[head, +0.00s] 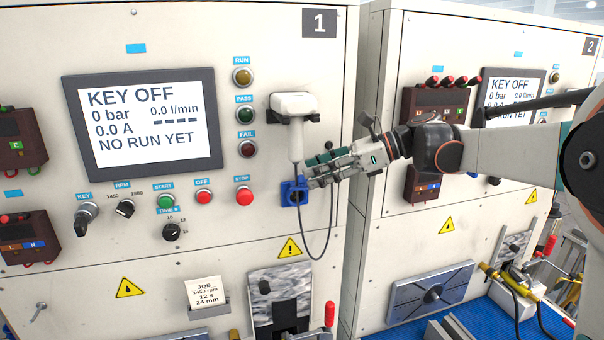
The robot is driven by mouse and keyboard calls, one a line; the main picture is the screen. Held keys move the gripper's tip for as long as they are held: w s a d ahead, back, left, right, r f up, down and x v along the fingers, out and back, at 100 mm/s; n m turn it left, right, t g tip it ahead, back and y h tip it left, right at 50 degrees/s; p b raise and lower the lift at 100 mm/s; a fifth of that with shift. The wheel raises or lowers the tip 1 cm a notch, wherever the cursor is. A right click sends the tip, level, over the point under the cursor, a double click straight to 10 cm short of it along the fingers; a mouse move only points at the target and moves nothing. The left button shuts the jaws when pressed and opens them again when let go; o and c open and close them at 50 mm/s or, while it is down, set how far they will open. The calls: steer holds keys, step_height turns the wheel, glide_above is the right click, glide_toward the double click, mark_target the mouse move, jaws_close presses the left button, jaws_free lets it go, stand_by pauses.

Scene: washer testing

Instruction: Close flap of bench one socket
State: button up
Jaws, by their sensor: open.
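The blue socket (294,194) of bench one is on the front panel below a white hanging device. Its dark round opening shows, so it looks uncovered. I cannot make out the flap clearly from the socket body at this size. My gripper (309,173) reaches in from the right, with its fingertips just above and right of the socket. It is open and holds nothing that I can see. Whether a fingertip touches the socket or its flap cannot be told.
The white device (293,120) hangs just above the socket, and its dark cord (329,225) loops down close below my gripper. The red STOP button (243,196) is left of the socket. Bench two's panel (386,235) stands to the right, past a gap.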

mark_target(302, 176)
steer(key=shift+x, duration=2.1)
